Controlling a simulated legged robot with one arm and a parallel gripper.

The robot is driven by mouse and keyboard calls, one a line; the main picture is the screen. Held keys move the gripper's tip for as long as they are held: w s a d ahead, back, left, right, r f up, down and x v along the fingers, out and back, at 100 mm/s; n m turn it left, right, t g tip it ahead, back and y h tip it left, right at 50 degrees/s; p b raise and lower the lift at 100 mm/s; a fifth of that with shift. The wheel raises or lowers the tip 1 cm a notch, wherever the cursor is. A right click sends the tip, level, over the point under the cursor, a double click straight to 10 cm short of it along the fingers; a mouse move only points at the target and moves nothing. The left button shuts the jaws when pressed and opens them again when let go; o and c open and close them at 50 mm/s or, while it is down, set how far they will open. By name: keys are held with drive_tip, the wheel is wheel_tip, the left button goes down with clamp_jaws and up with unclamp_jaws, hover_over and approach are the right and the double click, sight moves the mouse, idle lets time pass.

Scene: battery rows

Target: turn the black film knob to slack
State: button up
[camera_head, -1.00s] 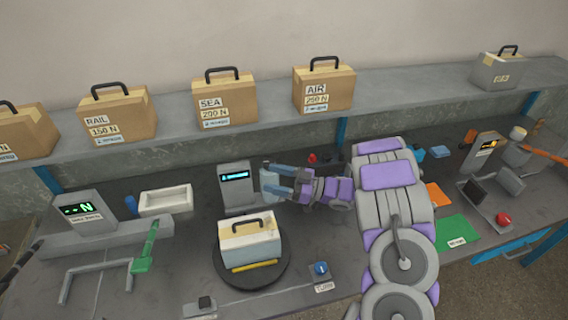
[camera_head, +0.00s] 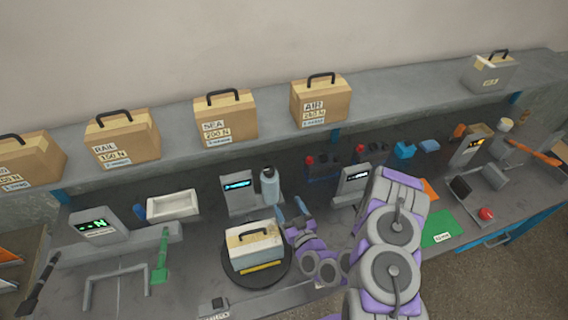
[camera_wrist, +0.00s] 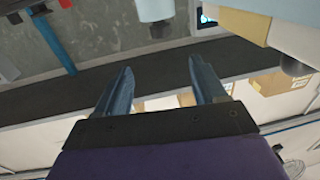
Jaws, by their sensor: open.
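A small grey block with a black top (camera_head: 216,303) sits at the front edge of the bench in the head view. It looks like the black knob, but its label is too blurred to read and its setting cannot be told. My gripper (camera_head: 291,210) is open and empty, beyond and to the right of that block, beside the case on the turntable. In the wrist view its two blue fingers (camera_wrist: 160,72) stand apart with nothing between them. The black-topped block cannot be made out in the wrist view.
A cream case (camera_head: 253,244) sits on a dark round turntable (camera_head: 236,279). A grey-blue bottle (camera_head: 270,187) stands beside a display post (camera_head: 238,186). A green lever (camera_head: 162,255) is at left. Labelled cases line the shelf (camera_head: 390,97). A green mat (camera_head: 440,228) lies right.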

drive_tip(key=b, duration=0.8)
approach(271, 175)
drive_tip(key=w, duration=0.2)
drive_tip(key=w+a+b, duration=0.1)
drive_tip(key=b, duration=0.2)
drive_tip(key=shift+w+a, duration=0.35)
drive_tip(key=b+x, duration=0.2)
drive_tip(key=x, duration=0.6)
drive_tip(key=shift+w, duration=0.1)
drive_tip(key=c, duration=0.9)
